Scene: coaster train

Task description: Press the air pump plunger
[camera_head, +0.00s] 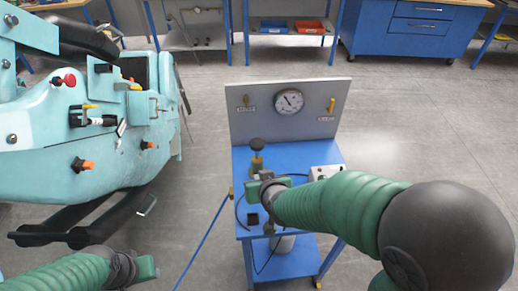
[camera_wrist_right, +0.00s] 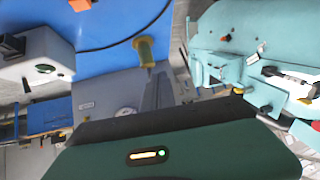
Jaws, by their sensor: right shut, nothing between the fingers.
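The air pump plunger (camera_head: 257,145) is a dark round knob above a short yellow body on the blue cart. In the right wrist view, a yellow cylinder (camera_wrist_right: 145,50) that looks like the pump body stands on the blue top; its knob is not clear there. My right gripper (camera_head: 256,188) is shut and empty, just in front of and below the plunger in the head view. I cannot tell whether it touches the pump. My left gripper (camera_head: 146,267) is low at the left, away from the cart; its jaw opening is not clear.
A grey panel with a pressure gauge (camera_head: 289,101) and a yellow lever (camera_head: 331,105) rises behind the pump. A white box (camera_head: 325,173) sits on the cart at the right. A teal coaster car (camera_head: 90,140) stands to the left. Floor between car and cart is clear.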

